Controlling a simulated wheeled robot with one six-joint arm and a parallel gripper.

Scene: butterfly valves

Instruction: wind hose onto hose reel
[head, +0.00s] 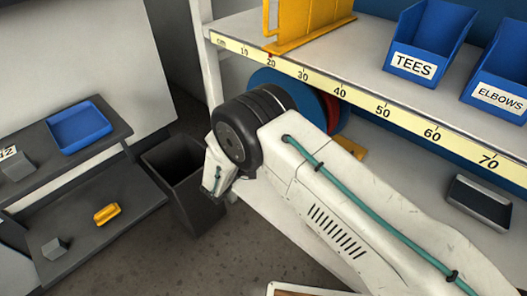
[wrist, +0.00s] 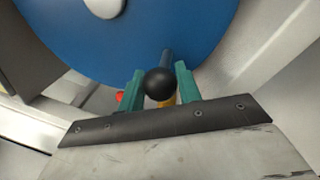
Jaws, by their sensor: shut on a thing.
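The hose reel shows in the head view as a blue disc (head: 262,76) under the measuring shelf, partly hidden behind my arm. Some red (head: 331,112), which may be hose, shows at its right side. In the wrist view the reel's blue face (wrist: 150,35) fills the top, with a pale hub (wrist: 104,5) at the upper edge. My gripper (wrist: 160,84) has its two teal fingers on either side of a crank handle with a black ball knob (wrist: 159,82), and is shut on it. The gripper is hidden behind my arm in the head view.
The shelf edge with its yellow scale (head: 355,98) runs above the reel. A yellow rack (head: 300,22) and blue TEES (head: 430,40) and ELBOWS (head: 500,85) bins stand on it. A dark bin (head: 185,180) stands on the floor at left, beside a grey shelf unit (head: 95,235).

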